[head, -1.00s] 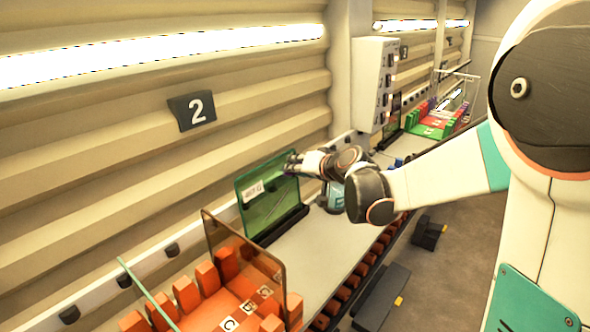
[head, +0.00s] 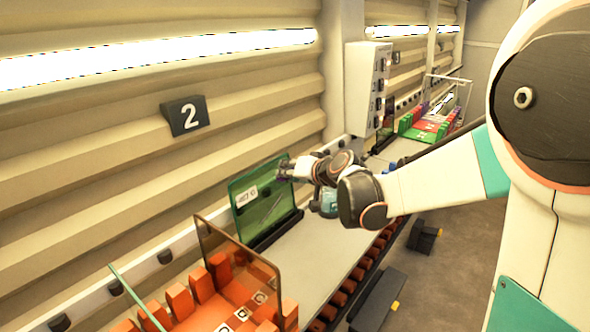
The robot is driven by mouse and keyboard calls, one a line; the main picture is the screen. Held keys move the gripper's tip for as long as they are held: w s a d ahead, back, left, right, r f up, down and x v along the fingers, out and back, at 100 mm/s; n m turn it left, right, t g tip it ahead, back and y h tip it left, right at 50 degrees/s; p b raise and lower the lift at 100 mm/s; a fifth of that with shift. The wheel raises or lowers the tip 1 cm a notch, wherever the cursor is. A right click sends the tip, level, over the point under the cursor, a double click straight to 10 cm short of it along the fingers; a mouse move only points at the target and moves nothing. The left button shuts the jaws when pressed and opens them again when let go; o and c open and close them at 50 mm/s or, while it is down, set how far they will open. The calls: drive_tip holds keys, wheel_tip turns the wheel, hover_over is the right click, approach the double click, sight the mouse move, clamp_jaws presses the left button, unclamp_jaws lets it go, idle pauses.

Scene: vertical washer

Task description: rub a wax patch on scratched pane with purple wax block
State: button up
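A green tinted pane (head: 263,208) stands upright and slightly tilted in a dark holder (head: 275,232) on the pale bench, with a white label (head: 246,196) near its upper left. A thin dark line that may be the scratch shows on its right half. My gripper (head: 285,171) is at the pane's upper right, in front of it or touching it; I cannot tell which. The fingers are small and partly dark here. A tiny purplish spot shows at the fingertips, but I cannot make out the wax block or any wax patch.
A brown tinted pane (head: 238,272) stands in an orange rack (head: 190,300) at the front left. The bench (head: 318,250) is clear between the rack and the holder. A white panel box (head: 366,88) hangs on the wall.

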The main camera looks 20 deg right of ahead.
drive_tip(key=shift+s+a, duration=0.3)
drive_tip(key=shift+a, duration=0.1)
drive_tip(key=shift+d, duration=0.1)
drive_tip(key=shift+s+d+r+p, duration=0.2)
drive_tip(key=shift+s+d, duration=0.7)
drive_tip(key=shift+s, duration=0.3)
drive_tip(key=shift+s+d+r+p, duration=0.1)
drive_tip(key=shift+s+d+r, duration=0.1)
drive_tip(key=shift+s+d, duration=0.8)
drive_tip(key=shift+s+a, duration=0.1)
drive_tip(key=shift+s, duration=0.15)
drive_tip(key=shift+s+d+r, duration=0.15)
drive_tip(key=shift+s+d, duration=0.65)
drive_tip(key=shift+s, duration=0.3)
drive_tip(key=shift+w+a+f+b, duration=0.15)
drive_tip(key=shift+w+a+b, duration=0.15)
drive_tip(key=shift+w+a, duration=0.65)
drive_tip(key=shift+w+a+f+b, duration=0.25)
drive_tip(key=shift+w+a, duration=0.4)
drive_tip(key=shift+w, duration=0.55)
drive_tip(key=shift+w+a+f+b, duration=0.1)
drive_tip(key=shift+w+a+b, duration=0.25)
drive_tip(key=shift+w+a, duration=0.6)
